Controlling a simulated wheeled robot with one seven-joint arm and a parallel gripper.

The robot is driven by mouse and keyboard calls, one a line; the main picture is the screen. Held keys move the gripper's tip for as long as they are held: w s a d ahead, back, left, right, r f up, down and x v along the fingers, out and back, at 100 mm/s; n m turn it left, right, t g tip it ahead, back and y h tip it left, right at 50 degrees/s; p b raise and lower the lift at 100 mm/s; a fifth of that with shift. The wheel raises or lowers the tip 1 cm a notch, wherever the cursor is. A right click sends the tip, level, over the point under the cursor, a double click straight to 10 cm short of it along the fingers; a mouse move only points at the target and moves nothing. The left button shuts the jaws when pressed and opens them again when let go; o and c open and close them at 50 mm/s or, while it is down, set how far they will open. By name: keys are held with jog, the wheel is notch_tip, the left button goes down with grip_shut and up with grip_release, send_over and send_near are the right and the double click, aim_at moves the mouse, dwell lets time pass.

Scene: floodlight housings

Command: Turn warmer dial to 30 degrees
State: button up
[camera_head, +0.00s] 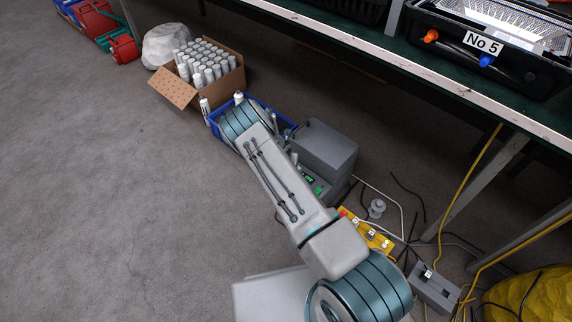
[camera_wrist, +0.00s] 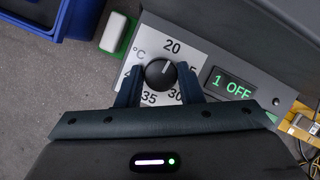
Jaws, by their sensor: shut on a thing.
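The warmer is a grey box (camera_head: 327,147) on the floor beside the table, partly behind my arm in the head view. In the wrist view its pale dial plate (camera_wrist: 174,46) shows °C, 20 at the top, 30 at lower right and 35 at lower left; the 25 and 40 are partly covered. The round dark dial (camera_wrist: 160,73) has a white mark pointing to the upper right, between 20 and 25. My gripper (camera_wrist: 160,75) is shut on the dial, one finger on each side. In the head view my gripper is hidden by my arm.
A green-lit display (camera_wrist: 231,88) beside the dial reads 1 OFF. A blue crate (camera_head: 214,127) and a carton of white bottles (camera_head: 176,90) stand nearby. A yellow power strip (camera_head: 366,233) and cables lie on the right. The table (camera_head: 440,80) overhangs; floor at left is clear.

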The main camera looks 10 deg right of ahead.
jog(key=m+b, duration=0.1)
jog(key=m, duration=0.1)
jog(key=m+g+h, duration=0.1)
jog(key=m, duration=0.1)
jog(key=shift+a+f+b, duration=0.1)
jog(key=shift+f+b, duration=0.1)
jog(key=shift+b, duration=0.15)
jog(key=m+g+b, duration=0.1)
jog(key=m+b, duration=0.1)
jog(key=m+g+h+b, duration=0.1)
jog(key=m, duration=0.2)
jog(key=shift+w+b, duration=0.2)
jog(key=shift+b, duration=0.2)
jog(key=m+g+b, duration=0.1)
jog(key=m+b, duration=0.1)
jog(key=m, duration=0.2)
jog(key=shift+m+g, duration=0.4)
jog(key=m, duration=0.2)
jog(key=m+g+b, duration=0.1)
jog(key=m, duration=0.1)
jog(key=shift+w+r+g+y, duration=0.1)
jog(key=shift+r+g+y, duration=0.05)
jog(key=shift+g+y, duration=0.2)
jog(key=shift+m, duration=0.3)
jog(key=o, duration=1)
jog(key=shift+d, duration=0.2)
jog(key=shift+c, duration=0.2)
jog(key=shift+a+r, duration=0.1)
jog(key=shift+r, duration=0.05)
